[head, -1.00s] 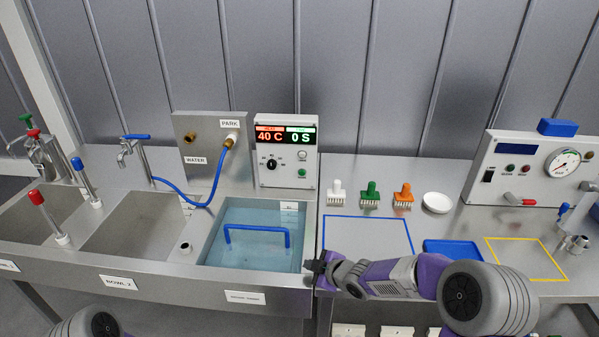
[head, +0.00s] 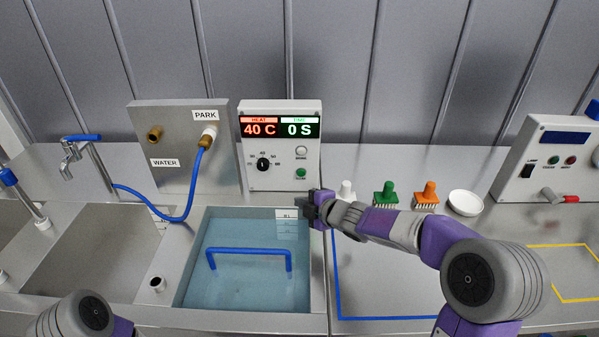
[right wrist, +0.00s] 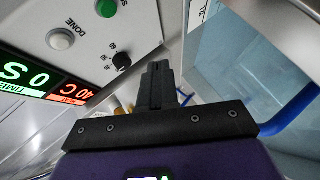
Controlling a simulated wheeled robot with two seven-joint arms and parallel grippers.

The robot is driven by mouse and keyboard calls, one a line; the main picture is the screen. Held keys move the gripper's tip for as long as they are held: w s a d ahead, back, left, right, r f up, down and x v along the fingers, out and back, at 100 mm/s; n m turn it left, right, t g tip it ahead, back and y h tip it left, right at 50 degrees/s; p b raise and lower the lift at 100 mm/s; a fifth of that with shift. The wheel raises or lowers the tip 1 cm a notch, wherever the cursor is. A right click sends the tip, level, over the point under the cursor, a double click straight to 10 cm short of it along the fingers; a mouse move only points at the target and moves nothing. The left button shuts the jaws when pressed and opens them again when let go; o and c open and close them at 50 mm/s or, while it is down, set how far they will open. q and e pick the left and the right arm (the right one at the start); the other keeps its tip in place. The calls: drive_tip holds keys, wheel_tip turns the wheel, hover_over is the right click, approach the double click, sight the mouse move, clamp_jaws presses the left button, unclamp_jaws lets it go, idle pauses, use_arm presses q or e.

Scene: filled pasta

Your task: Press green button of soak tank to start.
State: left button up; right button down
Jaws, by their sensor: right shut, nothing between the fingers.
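The soak tank's control box (head: 281,148) stands behind the tank, its display reading 40 C and 0 S. Its green button (head: 300,173) is at the lower right of the panel, below a white button (head: 301,151) and right of a black dial (head: 263,164). In the right wrist view the green button (right wrist: 106,8) shows at the top edge. My right gripper (head: 309,206) is shut and empty, below and slightly right of the green button, apart from the panel. It also shows in the right wrist view (right wrist: 158,72). My left gripper is out of view; only part of my left arm shows.
The water-filled soak tank (head: 319,285) holds a blue handle (head: 248,252). A blue hose (head: 165,212) runs left of it. White, green (head: 386,194) and orange (head: 427,194) brushes and a white dish (head: 465,203) stand to the right, behind my right arm.

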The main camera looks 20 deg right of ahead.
sight(301, 173)
drive_tip(key=w+p, duration=0.2)
drive_tip(key=w+d+p, duration=0.1)
drive_tip(key=w+p, duration=0.2)
drive_tip(key=w+d+p, duration=0.1)
drive_tip(key=w+p, duration=0.1)
drive_tip(key=w, duration=0.1)
drive_tip(key=shift+d, duration=0.2)
drive_tip(key=shift+w+f+p, duration=0.1)
drive_tip(key=shift+w+p, duration=0.15)
drive_tip(key=shift+p, duration=0.15)
drive_tip(key=shift+w, duration=0.1)
idle(1.7)
drive_tip(key=shift+w+d+p, duration=0.15)
drive_tip(key=shift+w+p, duration=0.15)
drive_tip(key=shift+p, duration=0.25)
